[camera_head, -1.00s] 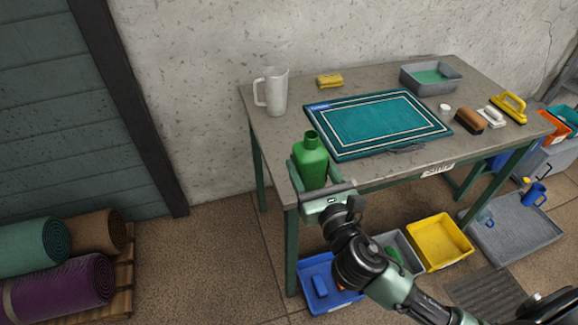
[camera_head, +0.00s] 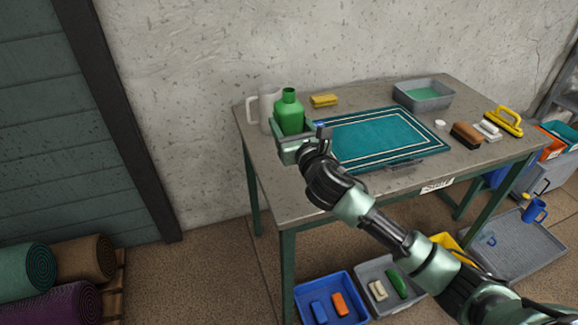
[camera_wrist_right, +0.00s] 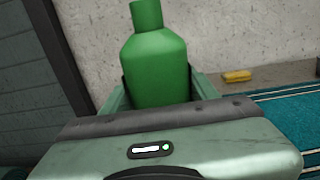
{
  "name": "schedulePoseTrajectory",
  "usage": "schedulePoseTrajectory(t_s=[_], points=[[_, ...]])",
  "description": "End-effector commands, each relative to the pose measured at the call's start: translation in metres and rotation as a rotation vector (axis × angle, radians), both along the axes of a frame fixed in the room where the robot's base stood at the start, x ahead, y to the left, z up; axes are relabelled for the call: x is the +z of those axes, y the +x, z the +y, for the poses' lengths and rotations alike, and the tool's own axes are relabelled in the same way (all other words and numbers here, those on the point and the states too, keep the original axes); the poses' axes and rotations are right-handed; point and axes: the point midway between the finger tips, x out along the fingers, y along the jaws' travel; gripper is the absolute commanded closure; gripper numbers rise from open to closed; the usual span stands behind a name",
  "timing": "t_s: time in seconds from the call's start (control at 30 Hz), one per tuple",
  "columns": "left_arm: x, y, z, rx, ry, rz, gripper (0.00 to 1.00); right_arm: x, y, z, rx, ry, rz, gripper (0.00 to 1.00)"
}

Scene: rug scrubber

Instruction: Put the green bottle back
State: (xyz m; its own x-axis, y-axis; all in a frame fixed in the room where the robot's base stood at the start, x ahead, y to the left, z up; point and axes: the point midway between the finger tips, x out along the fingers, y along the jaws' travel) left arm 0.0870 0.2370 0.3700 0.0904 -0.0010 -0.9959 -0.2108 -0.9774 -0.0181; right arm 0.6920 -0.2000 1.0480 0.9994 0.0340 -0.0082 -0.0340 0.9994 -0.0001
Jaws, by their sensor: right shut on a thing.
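The green bottle (camera_head: 289,112) is upright in my right gripper (camera_head: 296,135), which is shut on it near the left end of the table. It overlaps the grey-white jug (camera_head: 265,108) behind it in the head view. Whether its base touches the tabletop is hidden by the gripper. In the right wrist view the bottle (camera_wrist_right: 157,68) stands between the two fingers of the gripper (camera_wrist_right: 160,90). Its lower part is hidden by the gripper body. My left gripper is not in view.
A teal rug (camera_head: 375,140) lies on the table (camera_head: 290,200), right of the bottle. The table's front left corner is bare. Bins (camera_head: 330,297) sit below.

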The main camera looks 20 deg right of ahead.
Motion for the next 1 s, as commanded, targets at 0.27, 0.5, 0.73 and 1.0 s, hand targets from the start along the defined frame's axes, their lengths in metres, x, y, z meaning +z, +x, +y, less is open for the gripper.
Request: schedulePoseTrajectory(t_s=[0.27,0.5,0.73,1.0], points=[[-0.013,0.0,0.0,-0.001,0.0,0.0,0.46,-0.065,0.0,0.001,0.001,0.003,-0.002,1.0],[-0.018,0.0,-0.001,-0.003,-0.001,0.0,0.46,-0.085,0.0,0.001,0.001,0.001,-0.004,1.0],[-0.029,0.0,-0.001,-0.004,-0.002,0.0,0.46,-0.118,0.0,0.001,0.001,0.003,-0.004,1.0],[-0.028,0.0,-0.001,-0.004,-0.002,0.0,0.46,-0.122,0.0,0.0,0.002,0.0,-0.005,1.0]])
